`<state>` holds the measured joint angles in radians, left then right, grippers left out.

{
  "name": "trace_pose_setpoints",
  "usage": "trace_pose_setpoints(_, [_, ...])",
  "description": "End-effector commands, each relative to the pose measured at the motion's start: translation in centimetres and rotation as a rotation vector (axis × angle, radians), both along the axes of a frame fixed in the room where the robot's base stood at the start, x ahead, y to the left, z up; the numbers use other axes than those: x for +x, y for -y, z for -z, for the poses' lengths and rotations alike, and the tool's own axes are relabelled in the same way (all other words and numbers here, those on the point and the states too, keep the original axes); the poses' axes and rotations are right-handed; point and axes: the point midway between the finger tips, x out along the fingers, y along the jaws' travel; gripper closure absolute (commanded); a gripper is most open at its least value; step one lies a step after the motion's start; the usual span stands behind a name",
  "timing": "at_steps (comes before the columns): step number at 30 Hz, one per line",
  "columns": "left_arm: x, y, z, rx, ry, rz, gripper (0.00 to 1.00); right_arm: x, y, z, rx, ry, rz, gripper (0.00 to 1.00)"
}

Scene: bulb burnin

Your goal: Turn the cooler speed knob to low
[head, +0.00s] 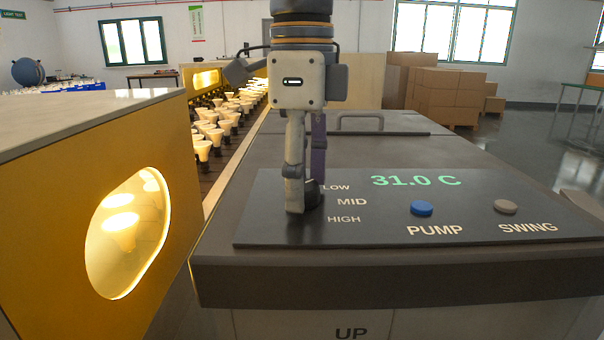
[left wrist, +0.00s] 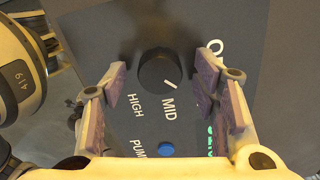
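The speed knob (left wrist: 158,70) is a round black dial on the cooler's dark control panel (head: 270,228). In the left wrist view its white pointer line points toward the MID label (left wrist: 169,105). In the head view only part of the knob (head: 312,188) shows, behind a finger, beside the LOW (head: 336,187), MID and HIGH labels. My left gripper (left wrist: 160,88) points down over the panel, its fingers apart on either side of the knob. Gaps show between the pads and the knob in the left wrist view. My right gripper is out of view.
A blue PUMP button (head: 421,208) and a beige SWING button (head: 505,207) sit right of the knob. The display reads 31.0 C. A lid handle (head: 360,117) lies behind. A yellow housing (head: 60,210) and a line of lit bulbs (head: 205,148) stand at left.

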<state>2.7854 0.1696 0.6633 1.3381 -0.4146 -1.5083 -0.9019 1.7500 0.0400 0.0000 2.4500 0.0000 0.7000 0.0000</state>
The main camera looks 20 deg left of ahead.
Motion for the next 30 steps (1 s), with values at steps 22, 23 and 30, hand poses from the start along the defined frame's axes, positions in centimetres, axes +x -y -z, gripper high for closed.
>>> trace_pose_setpoints(22, [0.1, 0.0, -11.4, 0.001, 0.001, 0.000, 0.46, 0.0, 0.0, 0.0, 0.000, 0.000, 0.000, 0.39])
trace_pose_setpoints(23, [0.1, 0.0, -11.6, 0.001, 0.001, -0.001, 0.46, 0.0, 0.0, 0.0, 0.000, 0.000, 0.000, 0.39])
trace_pose_setpoints(30, [0.0, 0.0, -12.0, 0.001, -0.001, 0.001, 0.46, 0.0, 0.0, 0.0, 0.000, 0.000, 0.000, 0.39])
